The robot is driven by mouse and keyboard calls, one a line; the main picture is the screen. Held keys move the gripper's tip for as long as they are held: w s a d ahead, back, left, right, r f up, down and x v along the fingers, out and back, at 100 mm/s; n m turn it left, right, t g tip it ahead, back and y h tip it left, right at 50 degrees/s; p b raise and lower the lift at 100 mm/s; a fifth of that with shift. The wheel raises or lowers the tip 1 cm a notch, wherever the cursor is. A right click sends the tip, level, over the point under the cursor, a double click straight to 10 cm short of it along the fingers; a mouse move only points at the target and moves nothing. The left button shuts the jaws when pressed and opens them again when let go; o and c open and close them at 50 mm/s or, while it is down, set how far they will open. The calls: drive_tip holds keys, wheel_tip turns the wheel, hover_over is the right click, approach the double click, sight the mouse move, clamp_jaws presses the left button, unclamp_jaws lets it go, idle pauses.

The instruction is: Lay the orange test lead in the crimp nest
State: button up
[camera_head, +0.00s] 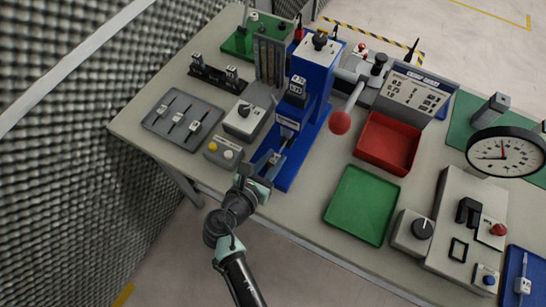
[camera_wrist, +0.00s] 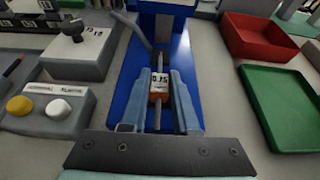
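The orange test lead (camera_wrist: 160,96) shows in the wrist view, with a white "0.75" tag on its orange body and a grey rod running through it lengthwise. My gripper (camera_wrist: 160,84) is shut on the orange body, one finger on each side. The lead lies above the blue base of the press (camera_wrist: 118,100), pointing toward its column. In the head view my gripper (camera_head: 262,173) is at the front end of the blue press (camera_head: 314,78). The crimp nest cannot be made out clearly, and I cannot tell whether the lead touches it.
A grey box with a black knob (camera_head: 244,118) and a two-button box (camera_head: 222,152) stand left of the press. A green tray (camera_head: 362,205) and a red tray (camera_head: 388,143) lie to the right. A red ball-ended lever (camera_head: 340,123) juts out beside the press.

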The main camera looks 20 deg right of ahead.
drive_tip(key=o, duration=0.5)
drive_tip(key=v, duration=1.3)
drive_tip(key=shift+r, duration=0.1)
